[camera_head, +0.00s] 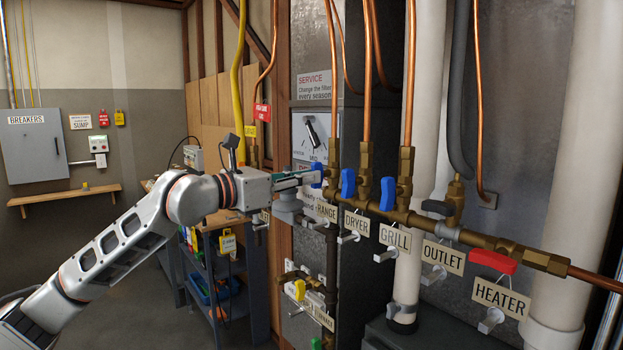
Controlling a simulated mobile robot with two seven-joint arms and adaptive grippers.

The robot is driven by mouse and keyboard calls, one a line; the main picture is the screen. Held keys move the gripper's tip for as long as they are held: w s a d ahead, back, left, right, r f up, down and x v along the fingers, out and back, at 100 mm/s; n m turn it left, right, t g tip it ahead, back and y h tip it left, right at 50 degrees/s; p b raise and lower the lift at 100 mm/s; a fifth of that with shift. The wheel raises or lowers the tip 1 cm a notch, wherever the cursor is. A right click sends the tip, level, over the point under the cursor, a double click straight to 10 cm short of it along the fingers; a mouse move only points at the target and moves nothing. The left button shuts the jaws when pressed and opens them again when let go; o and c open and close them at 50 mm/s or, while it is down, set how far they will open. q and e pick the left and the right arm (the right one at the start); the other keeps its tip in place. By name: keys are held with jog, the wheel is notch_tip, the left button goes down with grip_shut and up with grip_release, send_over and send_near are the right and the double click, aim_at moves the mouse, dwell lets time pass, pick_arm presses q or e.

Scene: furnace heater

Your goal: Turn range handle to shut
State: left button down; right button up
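The range handle (318,174) is a small blue lever on the brass pipe, above and left of the RANGE label (327,212). Only part of it shows beyond my fingers. My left gripper (308,180) reaches in from the left, with its fingertips at this handle. From this side I cannot tell whether the fingers are closed on it or just beside it. The handle's exact angle is partly hidden. My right gripper is not in view.
Blue handles stand upright above DRYER (348,183) and GRILL (387,194). A dark handle (437,207) is at OUTLET, and a red handle (493,262) lies along the pipe at HEATER. Copper pipes rise close behind. A shelf cart (230,275) stands below my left arm.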

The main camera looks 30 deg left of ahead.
pick_arm(q)
jog(key=m, duration=0.4)
jog(key=shift+m+b, duration=0.3)
jog(key=shift+m, duration=0.1)
jog(key=m, duration=0.4)
jog(key=shift+m, duration=0.3)
jog(key=m, duration=0.4)
jog(key=shift+m, duration=0.3)
